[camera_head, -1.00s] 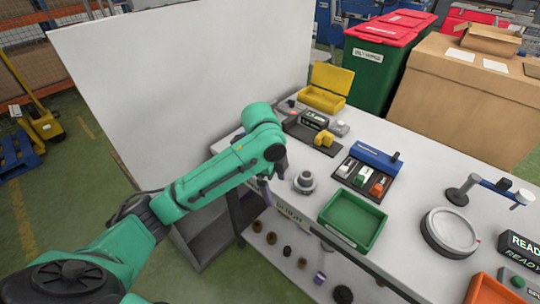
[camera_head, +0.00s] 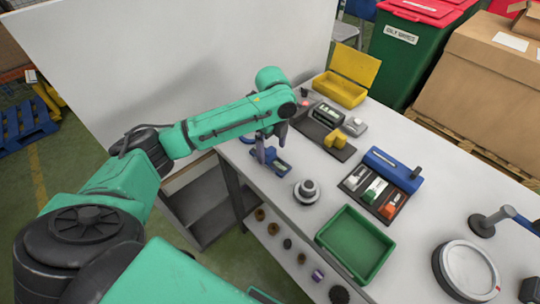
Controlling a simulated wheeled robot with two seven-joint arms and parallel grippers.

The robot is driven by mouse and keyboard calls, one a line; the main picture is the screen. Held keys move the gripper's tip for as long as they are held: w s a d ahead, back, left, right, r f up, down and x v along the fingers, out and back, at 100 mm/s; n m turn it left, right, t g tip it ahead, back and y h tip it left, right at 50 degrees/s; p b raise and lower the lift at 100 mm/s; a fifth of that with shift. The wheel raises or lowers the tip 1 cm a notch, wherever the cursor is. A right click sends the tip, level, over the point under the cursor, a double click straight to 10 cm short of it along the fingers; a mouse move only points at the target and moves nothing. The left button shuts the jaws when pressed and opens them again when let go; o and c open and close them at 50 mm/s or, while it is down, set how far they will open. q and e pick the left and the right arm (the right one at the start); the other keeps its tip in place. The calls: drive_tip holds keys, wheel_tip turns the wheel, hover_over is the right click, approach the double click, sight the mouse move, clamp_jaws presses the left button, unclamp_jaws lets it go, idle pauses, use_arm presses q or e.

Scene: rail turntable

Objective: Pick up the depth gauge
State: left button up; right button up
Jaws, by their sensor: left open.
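A small blue tool with a grey face (camera_head: 277,161), seemingly the depth gauge, lies near the left edge of the white bench. It is partly hidden by my left gripper (camera_head: 268,144). The gripper is open, pointing down just above and behind-left of the tool. I cannot tell whether a finger touches it. My right gripper is not in view.
A grey round knob-topped part (camera_head: 307,191) stands close by on the bench. A green tray (camera_head: 356,243), a blue-backed rack (camera_head: 393,170), a black mat (camera_head: 322,134) with a display, and a yellow box (camera_head: 345,88) surround it. A white panel (camera_head: 170,70) stands behind my arm.

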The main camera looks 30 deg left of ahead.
sight(272, 151)
use_arm(q)
wheel_tip(272, 151, down, 3)
drive_tip(key=shift+p, duration=0.3)
drive_tip(key=shift+s+f, duration=0.15)
drive_tip(key=shift+f, duration=0.05)
drive_tip(key=shift+c, duration=0.3)
drive_tip(key=c, duration=0.5)
clamp_jaws()
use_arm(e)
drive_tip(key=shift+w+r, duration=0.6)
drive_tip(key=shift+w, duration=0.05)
